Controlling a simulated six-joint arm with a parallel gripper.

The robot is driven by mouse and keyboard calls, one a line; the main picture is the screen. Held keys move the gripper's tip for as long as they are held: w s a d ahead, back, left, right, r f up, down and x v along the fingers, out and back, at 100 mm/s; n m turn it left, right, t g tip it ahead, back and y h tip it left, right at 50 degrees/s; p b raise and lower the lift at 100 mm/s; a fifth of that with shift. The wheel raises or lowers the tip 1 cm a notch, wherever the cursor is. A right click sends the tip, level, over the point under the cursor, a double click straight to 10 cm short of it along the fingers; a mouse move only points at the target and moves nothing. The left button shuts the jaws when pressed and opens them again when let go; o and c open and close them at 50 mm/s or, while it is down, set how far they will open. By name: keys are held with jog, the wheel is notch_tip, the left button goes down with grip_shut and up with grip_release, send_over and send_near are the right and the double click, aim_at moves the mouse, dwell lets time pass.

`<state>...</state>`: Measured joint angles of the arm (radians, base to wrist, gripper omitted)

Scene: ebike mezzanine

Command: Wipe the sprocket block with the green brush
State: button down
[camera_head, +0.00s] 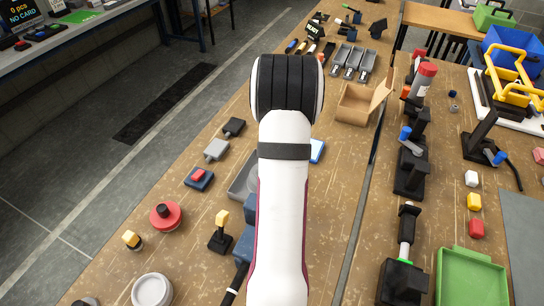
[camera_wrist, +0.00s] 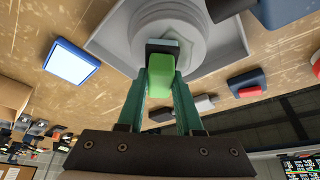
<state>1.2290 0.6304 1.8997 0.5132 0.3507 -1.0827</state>
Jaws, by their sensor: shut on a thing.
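My gripper (camera_wrist: 161,88) shows in the wrist view with its green fingers shut on the green brush (camera_wrist: 160,76). The brush's dark and pale head end points away from the fingers, toward a grey stepped round piece (camera_wrist: 190,40), which looks like the sprocket block. The brush end overlaps this piece in the picture; I cannot tell whether they touch. The round piece sits in or on a grey square tray (camera_wrist: 108,34). In the head view my arm hides the gripper, the brush and the round piece; only the left part of the grey tray (camera_head: 240,187) shows.
A red round piece (camera_head: 166,215), a blue block with a red top (camera_head: 199,178) and a yellow-topped stand (camera_head: 221,230) are left of my arm. An open cardboard box (camera_head: 356,104) is beyond it. Dark fixtures (camera_head: 411,170) line the right. Bare wood lies between.

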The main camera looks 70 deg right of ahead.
jog(key=shift+a, duration=2.1)
jog(key=shift+d, duration=3.85)
notch_tip(320, 180, up, 8)
